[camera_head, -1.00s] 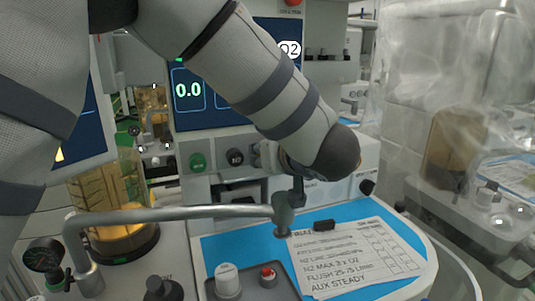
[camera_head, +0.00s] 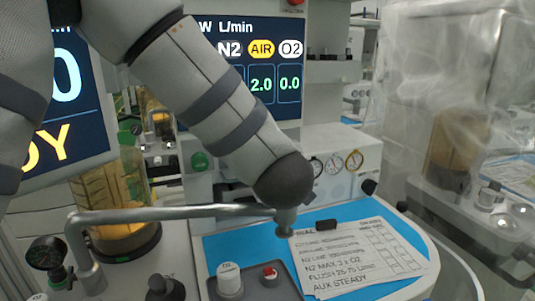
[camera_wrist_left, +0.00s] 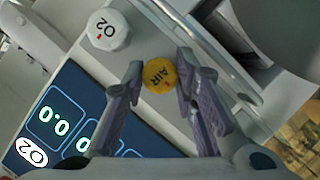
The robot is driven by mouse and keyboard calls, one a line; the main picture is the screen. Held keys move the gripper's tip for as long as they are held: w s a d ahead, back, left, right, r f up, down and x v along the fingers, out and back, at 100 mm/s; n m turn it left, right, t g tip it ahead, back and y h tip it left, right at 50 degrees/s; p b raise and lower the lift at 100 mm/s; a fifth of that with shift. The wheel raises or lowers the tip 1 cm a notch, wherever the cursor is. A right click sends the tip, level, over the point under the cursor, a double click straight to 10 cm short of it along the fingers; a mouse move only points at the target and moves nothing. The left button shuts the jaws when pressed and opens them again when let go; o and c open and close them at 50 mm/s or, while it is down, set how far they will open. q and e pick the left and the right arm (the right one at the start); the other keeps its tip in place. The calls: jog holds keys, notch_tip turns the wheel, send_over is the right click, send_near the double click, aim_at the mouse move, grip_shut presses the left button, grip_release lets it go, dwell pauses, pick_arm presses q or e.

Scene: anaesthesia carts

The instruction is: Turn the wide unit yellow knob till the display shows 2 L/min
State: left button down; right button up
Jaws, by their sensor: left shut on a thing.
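The yellow AIR knob (camera_wrist_left: 159,75) is between the fingers of my left gripper (camera_wrist_left: 160,66) in the left wrist view. The gripper is shut on it. In the head view my left arm hides the knob and the gripper. The wide unit's display (camera_head: 262,75) reads 2.0 under the yellow AIR label and 0.0 under O2. The arm covers the N2 reading. The display also shows in the left wrist view (camera_wrist_left: 68,91). My right gripper is in neither view.
A white O2 knob (camera_wrist_left: 108,29) is beside the AIR knob. A green knob (camera_head: 200,161) is on the front panel. A metal bar (camera_head: 180,213) crosses above the blue worktop (camera_head: 226,245), where a paper sheet (camera_head: 355,262) lies. Round gauges (camera_head: 334,164) are at the right.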

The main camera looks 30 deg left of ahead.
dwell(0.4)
pick_arm(q)
jog(key=c, duration=1.6)
grip_release()
jog(key=shift+o, duration=0.2)
jog(key=v, duration=1.2)
jog(key=shift+a+f, duration=0.1)
